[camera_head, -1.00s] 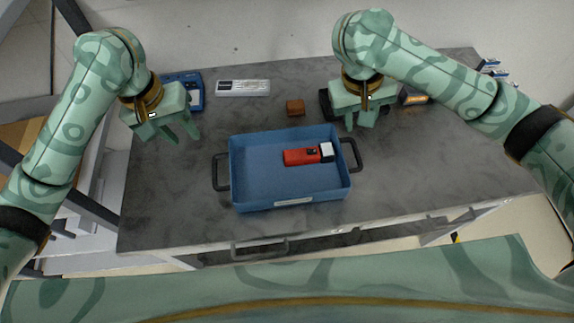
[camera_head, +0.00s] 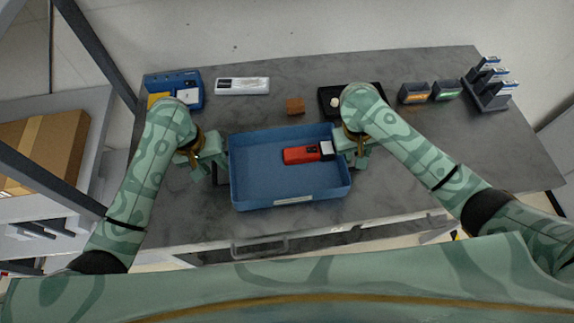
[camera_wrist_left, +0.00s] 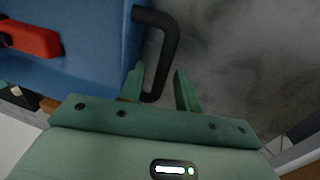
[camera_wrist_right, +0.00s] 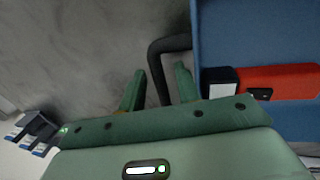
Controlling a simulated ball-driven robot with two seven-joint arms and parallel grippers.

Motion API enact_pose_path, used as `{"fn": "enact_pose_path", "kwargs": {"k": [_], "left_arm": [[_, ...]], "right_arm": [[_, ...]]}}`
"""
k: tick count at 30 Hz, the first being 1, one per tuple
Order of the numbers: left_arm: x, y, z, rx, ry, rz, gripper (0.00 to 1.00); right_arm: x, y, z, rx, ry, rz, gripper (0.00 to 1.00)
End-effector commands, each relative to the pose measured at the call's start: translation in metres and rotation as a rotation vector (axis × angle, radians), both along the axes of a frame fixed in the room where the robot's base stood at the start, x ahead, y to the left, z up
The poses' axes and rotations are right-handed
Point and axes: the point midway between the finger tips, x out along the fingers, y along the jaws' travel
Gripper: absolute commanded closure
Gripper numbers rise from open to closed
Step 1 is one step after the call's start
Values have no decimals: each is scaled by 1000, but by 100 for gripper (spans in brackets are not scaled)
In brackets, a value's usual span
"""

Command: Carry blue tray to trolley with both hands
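The blue tray (camera_head: 290,193) sits on the grey table with a red device with a white end (camera_head: 302,155) lying in it. My left gripper (camera_head: 222,167) is at the tray's left side. In the left wrist view its fingers (camera_wrist_left: 160,88) are apart, with the black left handle (camera_wrist_left: 170,45) between or just beyond their tips. My right gripper (camera_head: 352,150) is at the tray's right side. In the right wrist view its fingers (camera_wrist_right: 160,85) are apart, with the black right handle (camera_wrist_right: 160,60) between them. Contact with the handles cannot be told.
Behind the tray are a blue case (camera_head: 182,88), a white labelled box (camera_head: 242,86), a brown block (camera_head: 295,106) and a black tray (camera_head: 330,98). A cart with a cardboard box (camera_head: 45,145) is at left.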

Motion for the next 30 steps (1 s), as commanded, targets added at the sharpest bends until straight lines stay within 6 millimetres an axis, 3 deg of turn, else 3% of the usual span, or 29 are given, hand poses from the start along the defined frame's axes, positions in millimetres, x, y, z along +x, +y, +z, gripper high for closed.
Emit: {"fn": "enact_pose_path", "kwargs": {"k": [12,16,30], "left_arm": [[0,-2,-7,0,-1,-1,67],[0,-2,-7,0,-1,-1,100],[1,-2,1,-1,-4,0,100]], "right_arm": [[0,-2,-7,-1,-2,0,67],[0,-2,-7,-1,-2,0,100],[1,-2,1,-1,-5,0,100]]}}
